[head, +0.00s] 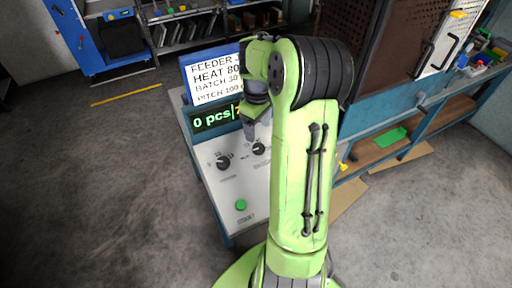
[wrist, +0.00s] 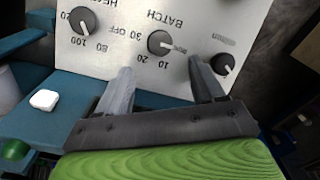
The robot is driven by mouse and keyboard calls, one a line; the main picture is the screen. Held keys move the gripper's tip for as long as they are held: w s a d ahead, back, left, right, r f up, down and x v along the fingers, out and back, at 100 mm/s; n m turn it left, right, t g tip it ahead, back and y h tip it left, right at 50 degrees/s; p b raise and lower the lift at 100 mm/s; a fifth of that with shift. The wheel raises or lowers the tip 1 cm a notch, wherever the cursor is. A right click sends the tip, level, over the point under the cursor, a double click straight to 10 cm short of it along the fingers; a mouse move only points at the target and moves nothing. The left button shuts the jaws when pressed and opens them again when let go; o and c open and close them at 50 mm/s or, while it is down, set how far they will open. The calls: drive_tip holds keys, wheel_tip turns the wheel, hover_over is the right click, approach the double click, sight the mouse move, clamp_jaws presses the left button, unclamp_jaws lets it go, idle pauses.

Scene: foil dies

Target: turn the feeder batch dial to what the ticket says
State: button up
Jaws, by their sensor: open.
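The batch dial (wrist: 160,42) is a black round knob on the pale feeder panel, which appears upside down in the wrist view. Its white mark points right, toward small blurred print, away from the 30 at its left. My gripper (wrist: 161,70) is open and empty, its fingers apart with the dial just beyond the gap between their tips. In the head view my gripper (head: 251,130) hangs over the panel near a knob (head: 259,148). The ticket (head: 218,82) reads HEAT 80, BATCH 30, PITCH 100; my arm covers part of it.
Other knobs (wrist: 83,20) (wrist: 223,64) flank the batch dial, the right one close to a finger. A display (head: 215,119) reads "0 pcs", partly hidden. A green button (head: 241,205) sits on the lower panel.

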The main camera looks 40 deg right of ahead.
sight(258, 147)
wheel_tip(258, 147, down, 9)
drive_tip(key=shift+d+r+b, duration=0.1)
drive_tip(key=shift+r+b, duration=0.1)
drive_tip(key=shift+b, duration=0.5)
drive_tip(key=c, duration=1)
drive_tip(key=shift+c, duration=0.2)
